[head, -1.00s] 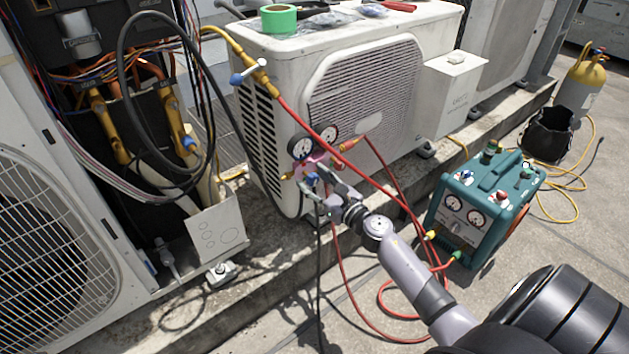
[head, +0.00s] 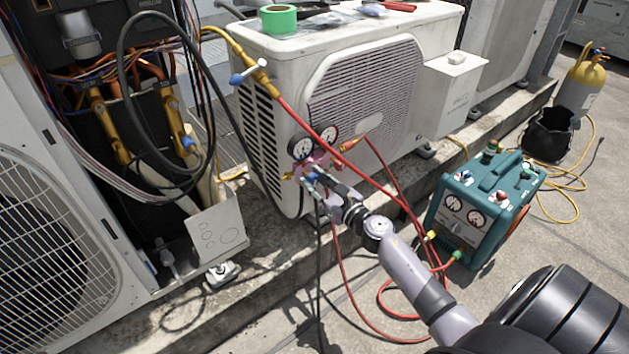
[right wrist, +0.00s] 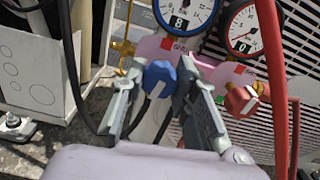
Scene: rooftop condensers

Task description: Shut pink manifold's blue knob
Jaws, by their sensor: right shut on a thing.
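The pink manifold (head: 318,161) hangs at the front corner of the white condenser, with two round gauges above it. In the right wrist view its pink body (right wrist: 155,48) shows behind the blue knob (right wrist: 160,78). My right gripper (right wrist: 162,84) has one finger on each side of the blue knob and is shut on it. In the head view the gripper (head: 318,183) reaches the manifold from the lower right and partly hides the knob. A red knob (right wrist: 240,100) is just right of the right finger. My left gripper is not in view.
A red hose (head: 375,175) runs across the condenser (head: 285,60) close to the manifold. A teal recovery machine (head: 480,210) stands on the ground to the right, and a yellow-topped cylinder (head: 583,80) farther back. An opened unit with loose wires is on the left.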

